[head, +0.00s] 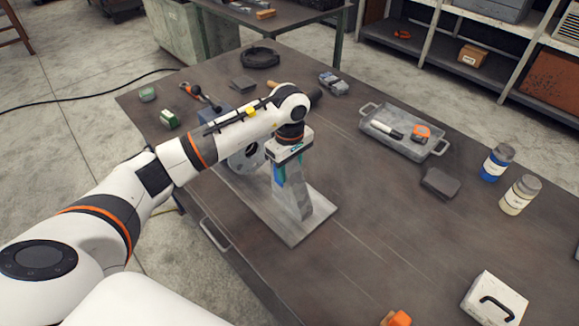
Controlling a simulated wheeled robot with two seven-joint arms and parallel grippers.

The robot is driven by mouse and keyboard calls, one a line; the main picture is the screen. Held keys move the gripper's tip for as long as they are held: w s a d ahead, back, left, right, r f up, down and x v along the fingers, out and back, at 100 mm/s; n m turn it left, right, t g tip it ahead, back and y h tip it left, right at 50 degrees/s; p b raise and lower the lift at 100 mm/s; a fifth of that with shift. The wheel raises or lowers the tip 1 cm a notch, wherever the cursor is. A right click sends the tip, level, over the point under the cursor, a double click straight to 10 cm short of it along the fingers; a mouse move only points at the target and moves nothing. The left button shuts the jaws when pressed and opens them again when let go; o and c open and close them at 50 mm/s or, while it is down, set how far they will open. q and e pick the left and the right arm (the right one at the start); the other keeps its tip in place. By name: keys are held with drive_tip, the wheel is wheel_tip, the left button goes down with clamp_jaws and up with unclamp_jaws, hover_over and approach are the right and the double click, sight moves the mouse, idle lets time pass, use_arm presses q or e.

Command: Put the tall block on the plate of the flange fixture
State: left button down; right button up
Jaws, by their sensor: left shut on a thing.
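The flange fixture has a flat light-grey plate (296,236) on the table, with a round grey flange (240,160) standing at its far left end, partly hidden behind my left arm. My left gripper (288,172) points down over the plate and is shut on the tall block (295,201), a grey upright piece. The block's foot appears at the plate's surface, near its middle. I cannot tell whether it touches or hangs just above. The gripper hides the block's top. My right gripper is not in view.
A grey tray (376,132) with tools lies right of the fixture. Blue-labelled (495,165) and cream-labelled (519,196) jars stand at the right. A dark pad (440,183) and a white box (494,300) lie nearby. The table right of the plate is clear.

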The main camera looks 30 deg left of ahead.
use_arm(q)
drive_tip(key=c, duration=0.8)
unclamp_jaws()
drive_tip(key=shift+c, duration=0.2)
drive_tip(key=shift+r+p, duration=0.2)
drive_tip(key=shift+p, duration=0.1)
drive_tip(key=shift+r+b, duration=0.25)
drive_tip(key=shift+b, duration=0.1)
wheel_tip(320, 180, up, 10)
drive_tip(key=b, duration=0.3)
drive_tip(key=shift+r, duration=0.65)
drive_tip(key=shift+s, duration=0.1)
